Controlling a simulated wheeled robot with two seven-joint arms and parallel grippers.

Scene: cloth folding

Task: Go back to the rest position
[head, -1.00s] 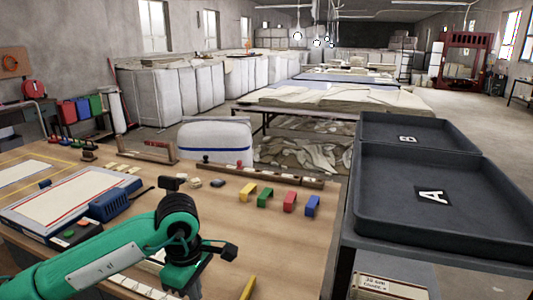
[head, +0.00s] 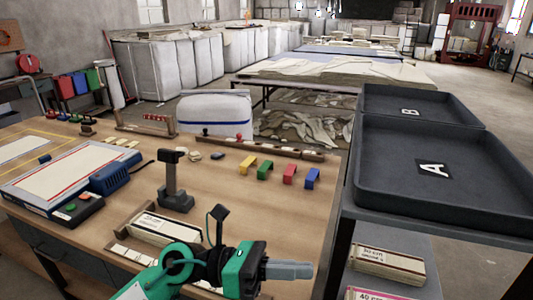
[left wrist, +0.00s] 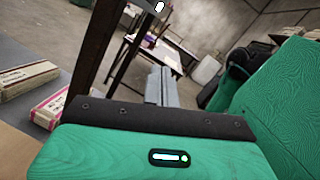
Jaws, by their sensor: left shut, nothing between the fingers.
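My left gripper (head: 288,270) is at the front of the wooden table in the head view, with its arm coming in from the bottom. Its grey fingers are together, point right and hold nothing. In the left wrist view the shut fingers (left wrist: 161,87) show beyond the dark mount, with open room past them. My right gripper is in neither view.
The wooden table (head: 235,195) carries a white cloth board (head: 75,172), a black stand (head: 174,185) and coloured blocks (head: 265,170). Grey trays A (head: 390,195) and B (head: 455,118) stand at right. Packages (head: 387,264) lie on the shelf below.

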